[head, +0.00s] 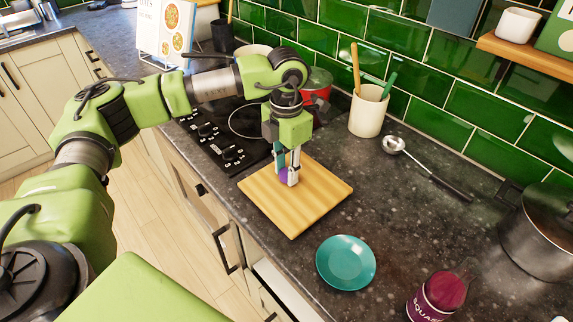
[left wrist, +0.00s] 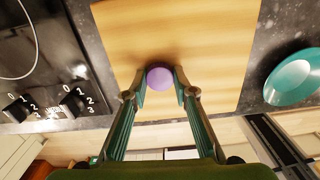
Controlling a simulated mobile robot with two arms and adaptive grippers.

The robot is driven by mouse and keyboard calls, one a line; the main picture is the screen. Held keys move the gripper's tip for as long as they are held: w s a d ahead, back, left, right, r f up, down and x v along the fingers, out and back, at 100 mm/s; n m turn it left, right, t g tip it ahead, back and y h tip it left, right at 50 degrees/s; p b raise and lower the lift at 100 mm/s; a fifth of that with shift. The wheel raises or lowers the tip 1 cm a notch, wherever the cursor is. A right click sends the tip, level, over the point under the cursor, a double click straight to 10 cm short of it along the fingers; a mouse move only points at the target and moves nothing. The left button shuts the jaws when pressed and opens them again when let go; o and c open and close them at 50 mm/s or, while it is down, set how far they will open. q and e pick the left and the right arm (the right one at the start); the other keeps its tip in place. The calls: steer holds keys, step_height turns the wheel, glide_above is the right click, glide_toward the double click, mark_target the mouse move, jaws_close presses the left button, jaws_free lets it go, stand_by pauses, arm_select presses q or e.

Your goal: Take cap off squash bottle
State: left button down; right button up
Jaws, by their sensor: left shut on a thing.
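My left gripper (head: 287,178) points down over the wooden board, well away from the bottle. It is shut on a small round purple cap, which shows between the fingertips in the left wrist view (left wrist: 160,78). Whether the cap touches the board is hard to tell. My right gripper is out of view.
The wooden board (head: 314,210) is otherwise bare. A teal plate (head: 346,262) lies between board and bottle. A black hob (head: 219,145) is left of the board. A utensil pot (head: 367,112), a ladle (head: 430,170) and a large pan (head: 540,235) stand behind and right.

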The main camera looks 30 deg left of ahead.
arm_select(q)
steer(key=shift+f, duration=0.1)
steer(key=shift+f, duration=0.15)
steer(key=c, duration=1.7)
jaws_free()
